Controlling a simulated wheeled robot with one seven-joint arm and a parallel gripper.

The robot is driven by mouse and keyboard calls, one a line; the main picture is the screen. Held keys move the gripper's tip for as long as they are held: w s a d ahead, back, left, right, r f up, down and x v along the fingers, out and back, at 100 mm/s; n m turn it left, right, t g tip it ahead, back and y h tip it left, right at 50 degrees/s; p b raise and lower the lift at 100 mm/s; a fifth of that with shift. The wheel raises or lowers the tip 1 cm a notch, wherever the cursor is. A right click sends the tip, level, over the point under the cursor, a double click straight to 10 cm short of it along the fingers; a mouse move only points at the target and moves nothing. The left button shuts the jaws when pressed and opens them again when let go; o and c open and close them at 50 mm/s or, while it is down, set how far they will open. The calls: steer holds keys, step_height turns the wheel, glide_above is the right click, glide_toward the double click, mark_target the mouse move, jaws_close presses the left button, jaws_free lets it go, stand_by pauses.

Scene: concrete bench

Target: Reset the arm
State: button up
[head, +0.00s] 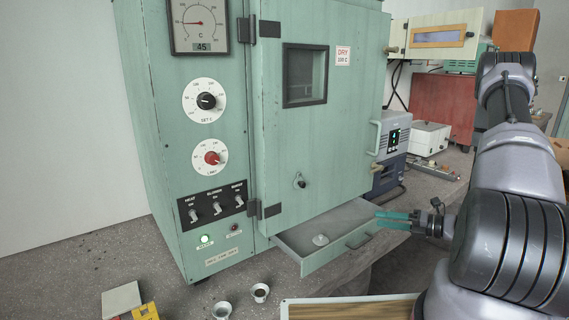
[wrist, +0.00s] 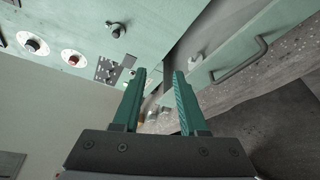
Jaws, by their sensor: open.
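My gripper (head: 393,220) is at the right in the head view, its two teal fingers pointing left over the front of an open drawer. In the wrist view my gripper (wrist: 159,80) has its fingers apart with nothing between them. My arm reaches in from the right edge of the head view. The drawer (head: 292,240) sits pulled out below the closed door of a green oven (head: 281,130). A small pale lidded item (head: 320,240) lies in the drawer. In the wrist view the drawer's handle (wrist: 240,62) is to the right of the fingers.
Two small cups (head: 260,292) (head: 221,310) stand on the bench in front of the oven. A wooden-bottomed tray (head: 345,308) is at the front edge. A grey instrument (head: 392,150) and white box (head: 430,139) stand right of the oven.

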steer(key=s+a+r+n+g+h, duration=0.1)
steer(key=s+a+r+n+g, duration=0.15)
steer(key=r+n, duration=0.4)
steer(key=s+a+r+n+g+h, duration=0.1)
steer(key=s+a+r+n+g, duration=0.15)
steer(key=r+n, duration=0.4)
steer(key=s+a+r+n+g, duration=0.25)
steer(key=a+r+n, duration=0.2)
steer(key=r, duration=0.25)
steer(key=s+d+r+n+t+h, duration=0.1)
steer(key=s+r+n+t+h, duration=0.2)
steer(key=r+n, duration=0.5)
steer(key=s+d+r+n+t+h, duration=0.1)
steer(key=s+r+n+t+h, duration=0.2)
steer(key=s+r+n+h, duration=0.3)
step_height(320, 180, up, 4)
steer(key=shift+s+d+f+n, duration=0.15)
steer(key=shift+s+n, duration=0.55)
steer(key=shift+n, duration=0.55)
